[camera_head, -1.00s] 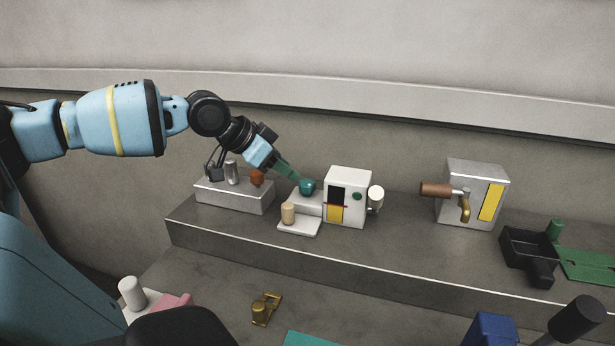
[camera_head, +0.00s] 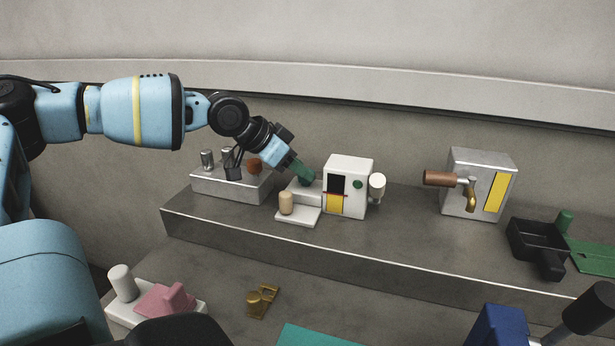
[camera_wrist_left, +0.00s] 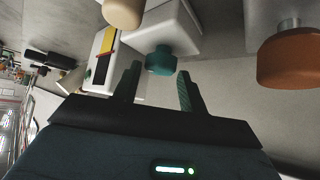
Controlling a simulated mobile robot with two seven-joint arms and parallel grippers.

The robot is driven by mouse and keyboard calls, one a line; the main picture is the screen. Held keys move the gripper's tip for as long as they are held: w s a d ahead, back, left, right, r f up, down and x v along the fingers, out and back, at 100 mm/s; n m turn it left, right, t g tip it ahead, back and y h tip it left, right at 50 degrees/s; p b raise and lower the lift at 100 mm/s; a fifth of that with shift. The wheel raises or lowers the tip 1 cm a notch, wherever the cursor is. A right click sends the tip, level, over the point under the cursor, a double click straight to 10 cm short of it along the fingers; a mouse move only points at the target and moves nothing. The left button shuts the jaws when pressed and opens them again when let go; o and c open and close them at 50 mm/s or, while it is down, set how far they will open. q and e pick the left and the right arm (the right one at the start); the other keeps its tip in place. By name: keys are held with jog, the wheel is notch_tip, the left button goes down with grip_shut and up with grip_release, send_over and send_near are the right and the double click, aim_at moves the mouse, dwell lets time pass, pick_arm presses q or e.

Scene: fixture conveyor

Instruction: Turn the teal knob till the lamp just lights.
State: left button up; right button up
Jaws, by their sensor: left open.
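The teal knob (camera_wrist_left: 159,60) sits on a white base (camera_wrist_left: 175,28) in the left wrist view. In the head view my fingers cover most or all of the knob. A cream rounded cap (camera_head: 286,203) on the same white unit may be the lamp; it shows no clear glow. It also shows in the left wrist view (camera_wrist_left: 122,12). My left gripper (camera_head: 304,174) points down at the knob. In the left wrist view its open fingers (camera_wrist_left: 157,80) stand one on either side of the knob's near edge. Contact cannot be told. My right gripper is not in view.
A white box with a yellow panel (camera_head: 347,187) stands just right of the knob. A grey box with an orange-brown knob (camera_head: 254,166) is close at the left. A metal box with a tap (camera_head: 470,184) is further right. The shelf between (camera_head: 405,215) is clear.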

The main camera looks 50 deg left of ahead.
pick_arm(q)
jog(key=shift+b+x, duration=0.4)
jog(key=shift+x, duration=0.95)
jog(key=shift+c, duration=0.4)
jog(key=c, duration=0.6)
jog(key=shift+n+y, duration=0.4)
jog(key=shift+n, duration=0.2)
jog(key=shift+f+n+y+b, duration=0.1)
jog(key=shift+n+y+b, duration=0.2)
jog(key=shift+y+b, duration=0.15)
jog(key=shift+n+b, duration=0.3)
